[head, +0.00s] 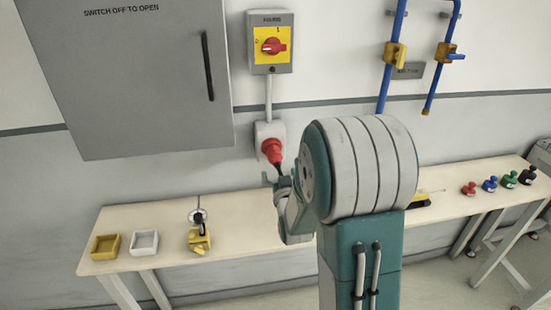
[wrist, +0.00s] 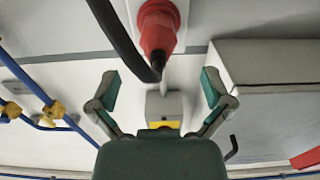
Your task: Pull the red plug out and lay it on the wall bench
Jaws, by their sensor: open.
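The red plug (head: 271,150) sits in a grey socket box (head: 269,131) on the wall, below a red and yellow rotary switch (head: 272,46). A black cable leaves its lower end. In the wrist view the plug (wrist: 158,28) is at the top centre, with the thick black cable (wrist: 115,38) curving beside it. My gripper (wrist: 160,90) is open and empty, its two fingers spread wide, with the plug beyond the fingertips. In the head view my gripper (head: 279,184) is just below the plug, partly hidden by my arm. The wooden wall bench (head: 245,213) runs along the wall below.
The bench's left part holds a yellow tray (head: 105,246), a white tray (head: 144,242) and a yellow item (head: 200,240). Several coloured knobbed pieces (head: 490,184) stand at the right. A grey cabinet (head: 130,80) hangs left; blue pipes (head: 390,65) run right. Bare bench shows between.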

